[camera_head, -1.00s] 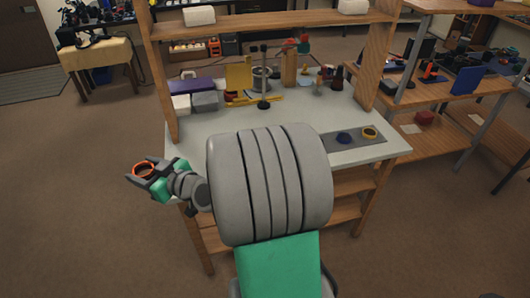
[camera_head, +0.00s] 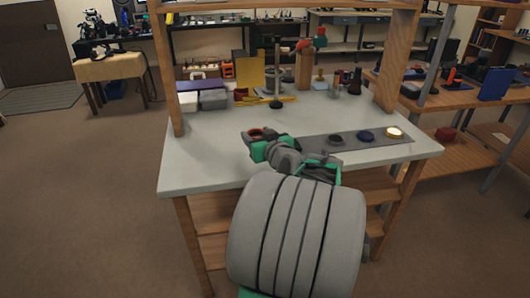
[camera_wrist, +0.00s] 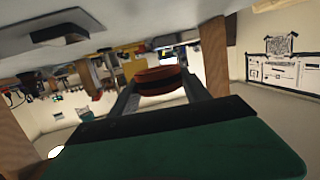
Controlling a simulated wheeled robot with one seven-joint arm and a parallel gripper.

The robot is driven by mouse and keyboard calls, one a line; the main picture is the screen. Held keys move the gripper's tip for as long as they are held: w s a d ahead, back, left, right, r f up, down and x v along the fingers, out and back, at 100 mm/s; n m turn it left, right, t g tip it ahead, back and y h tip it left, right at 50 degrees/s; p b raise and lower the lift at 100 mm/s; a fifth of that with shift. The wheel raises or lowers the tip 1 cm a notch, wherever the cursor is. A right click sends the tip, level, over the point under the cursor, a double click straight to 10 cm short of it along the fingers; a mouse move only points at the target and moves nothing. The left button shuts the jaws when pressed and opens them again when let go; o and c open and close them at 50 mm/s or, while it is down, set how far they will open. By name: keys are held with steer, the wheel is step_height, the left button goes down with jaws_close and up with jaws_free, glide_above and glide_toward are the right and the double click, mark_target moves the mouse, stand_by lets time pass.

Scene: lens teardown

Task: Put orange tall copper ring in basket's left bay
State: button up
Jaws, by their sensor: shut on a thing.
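My gripper (camera_head: 250,135) is shut on the orange copper ring (camera_head: 257,132) and holds it above the front middle of the workbench. In the wrist view the ring (camera_wrist: 160,84) sits between the two fingertips, its orange wall showing with a dark band across it. I cannot make out a basket with bays for certain in either view.
Grey box (camera_head: 213,99), stand (camera_head: 277,75) and bottles stand behind. The left front is clear.

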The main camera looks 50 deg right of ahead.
steer(key=w+d+f, duration=0.1)
steer(key=f, duration=0.1)
steer(key=w+d+f, duration=0.1)
steer(key=w+d+f+b, duration=0.1)
steer(key=f, duration=0.1)
steer(key=shift+w+d+f, duration=0.15)
steer(key=shift+d+f, duration=0.1)
steer(key=shift+f, duration=0.1)
steer(key=shift+w+d+f+b, duration=0.15)
steer(key=shift+f+b, duration=0.15)
steer(key=shift+f, duration=1.35)
steer(key=shift+f, duration=0.1)
steer(key=shift+f, duration=0.15)
steer(key=o, duration=1.5)
steer(key=shift+c, duration=0.2)
